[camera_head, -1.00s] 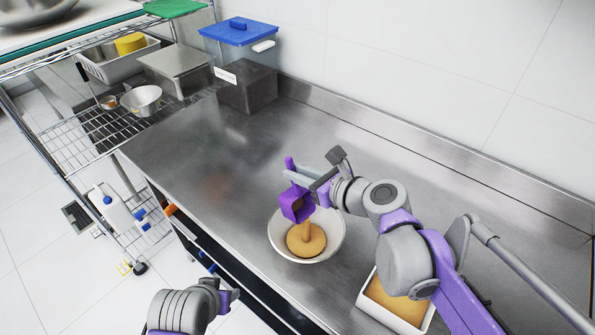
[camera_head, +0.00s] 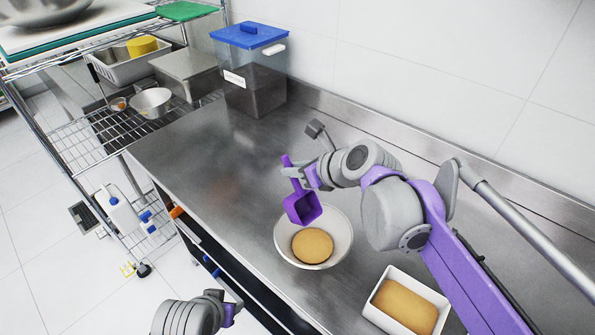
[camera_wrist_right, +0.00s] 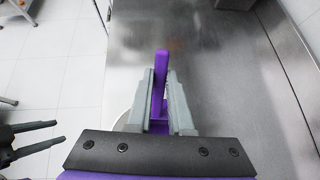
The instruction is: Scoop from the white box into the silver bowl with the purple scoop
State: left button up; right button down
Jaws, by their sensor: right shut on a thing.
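My right gripper (camera_head: 300,177) is shut on the handle of the purple scoop (camera_head: 301,208). In the right wrist view the purple handle (camera_wrist_right: 160,80) stands between the two grey fingers. The scoop is tilted above the left rim of the silver bowl (camera_head: 341,229), and its cup looks empty. A round mound of tan powder (camera_head: 312,245) lies in the bowl. The white box (camera_head: 368,311) stands to the right on the counter, with tan powder (camera_head: 405,304) inside. My left gripper (camera_head: 232,308) is at the bottom edge, off the counter front; its fingers are not clear.
A clear bin with a blue lid (camera_head: 250,75) stands at the counter's far left. A wire rack (camera_head: 85,150) on the left holds a small bowl (camera_head: 151,102) and containers. The counter (camera_head: 215,165) is bare left of the silver bowl.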

aim_at(288, 164)
jog(key=shift+w+a+f+g+h, duration=0.25)
jog(key=shift+w+a+g+h, duration=0.25)
jog(key=shift+a+g, duration=0.05)
jog(key=shift+w+a+f+g+h, duration=0.2)
jog(key=shift+w+a+g+h, duration=0.25)
jog(key=shift+a+g+h, duration=0.1)
jog(key=shift+w+a+f+g+h+p, duration=0.3)
jog(key=shift+w+h+p, duration=0.05)
jog(key=shift+h, duration=0.1)
jog(key=shift+f, duration=0.1)
jog(key=shift+d, duration=0.1)
